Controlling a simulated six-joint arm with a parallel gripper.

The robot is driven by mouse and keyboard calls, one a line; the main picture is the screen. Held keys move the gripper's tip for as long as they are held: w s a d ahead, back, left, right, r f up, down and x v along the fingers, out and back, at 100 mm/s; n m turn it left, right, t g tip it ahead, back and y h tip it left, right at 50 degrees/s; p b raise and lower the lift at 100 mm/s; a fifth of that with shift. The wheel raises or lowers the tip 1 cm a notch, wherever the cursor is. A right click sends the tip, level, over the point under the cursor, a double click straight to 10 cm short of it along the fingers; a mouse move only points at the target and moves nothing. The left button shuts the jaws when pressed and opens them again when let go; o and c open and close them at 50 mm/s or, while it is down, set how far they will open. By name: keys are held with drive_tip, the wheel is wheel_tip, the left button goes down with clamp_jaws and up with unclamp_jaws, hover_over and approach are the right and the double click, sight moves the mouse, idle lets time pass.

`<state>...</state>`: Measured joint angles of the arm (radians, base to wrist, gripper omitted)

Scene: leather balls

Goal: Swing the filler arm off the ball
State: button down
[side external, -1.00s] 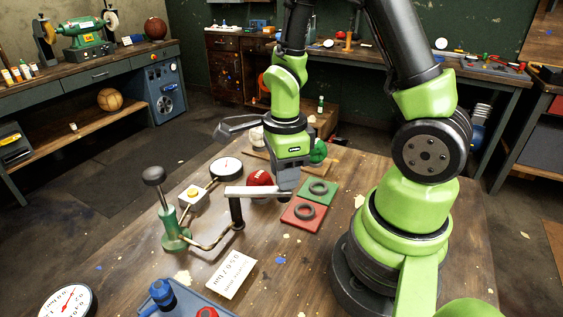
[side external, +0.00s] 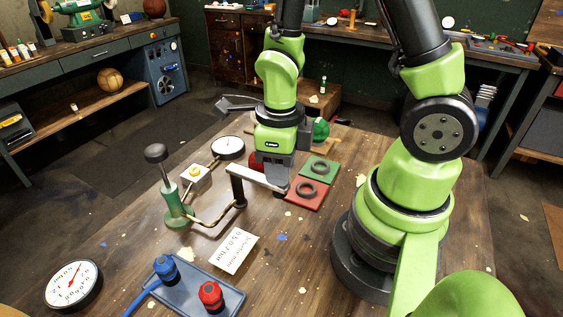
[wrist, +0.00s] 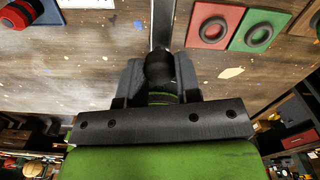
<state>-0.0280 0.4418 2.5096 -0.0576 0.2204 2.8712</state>
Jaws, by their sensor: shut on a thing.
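The filler arm (side external: 257,181) is a pale flat bar on a dark upright post (side external: 238,192). Its free end reaches my gripper (side external: 279,187). In the wrist view my gripper (wrist: 159,75) is shut around a dark round knob (wrist: 159,66) at the end of the grey bar (wrist: 162,25). The red ball (side external: 254,160) sits behind the bar, mostly hidden by my gripper in the side view.
A green pump (side external: 173,200) with a black knob stands left, piped to the post. Red and green pads with black rings (side external: 306,190) lie right of my gripper. A gauge (side external: 228,148), a paper card (side external: 233,251) and a blue tray (side external: 195,290) are also on the bench.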

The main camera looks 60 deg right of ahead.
drive_tip(key=shift+a, duration=0.1)
drive_tip(key=c, duration=0.8)
unclamp_jaws()
drive_tip(key=shift+r, duration=0.1)
wheel_tip(320, 180, up, 10)
drive_tip(key=shift+f, duration=0.1)
